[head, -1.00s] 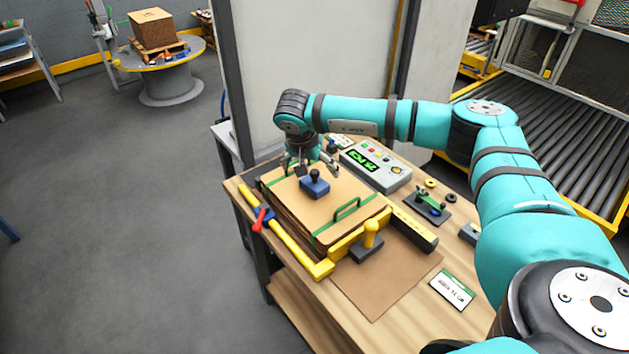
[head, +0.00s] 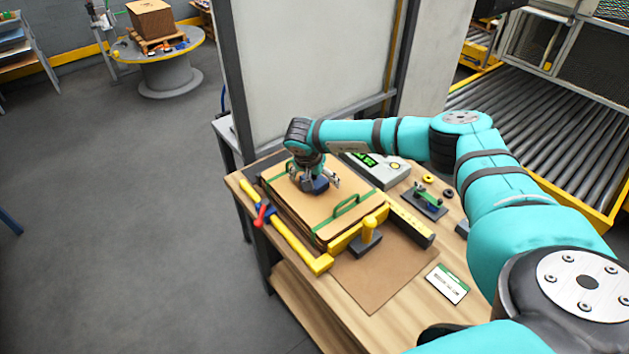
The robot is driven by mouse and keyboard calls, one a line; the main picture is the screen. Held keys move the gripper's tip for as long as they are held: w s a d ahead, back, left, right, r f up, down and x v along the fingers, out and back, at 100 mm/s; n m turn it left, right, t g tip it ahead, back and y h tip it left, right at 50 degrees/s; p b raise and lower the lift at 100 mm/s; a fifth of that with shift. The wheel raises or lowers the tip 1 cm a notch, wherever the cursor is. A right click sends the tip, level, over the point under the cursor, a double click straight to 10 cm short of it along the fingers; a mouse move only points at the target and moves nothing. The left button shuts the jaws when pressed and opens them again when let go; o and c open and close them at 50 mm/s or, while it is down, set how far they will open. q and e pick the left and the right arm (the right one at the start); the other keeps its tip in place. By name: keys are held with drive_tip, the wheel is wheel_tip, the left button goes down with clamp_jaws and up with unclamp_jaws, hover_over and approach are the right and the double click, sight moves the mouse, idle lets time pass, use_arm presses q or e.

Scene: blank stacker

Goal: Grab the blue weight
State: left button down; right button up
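The blue weight (head: 320,186) sits on top of the stack of brown cardboard blanks (head: 300,206) on the wooden workbench. Its upper part is hidden by my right gripper. My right gripper (head: 315,181) points down right over the weight. Its fingers are spread, one to the left and one to the right of the weight, and look apart from its sides. My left gripper is not in view.
A yellow frame (head: 289,238) with a red clamp (head: 262,215) borders the stack, and a yellow-handled block (head: 366,240) stands at its front right corner. A grey counter box (head: 392,172) stands behind.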

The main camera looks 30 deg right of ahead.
drive_tip(key=c, duration=1.4)
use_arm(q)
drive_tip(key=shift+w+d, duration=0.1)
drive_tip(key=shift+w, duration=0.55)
use_arm(e)
drive_tip(key=shift+c, duration=0.2)
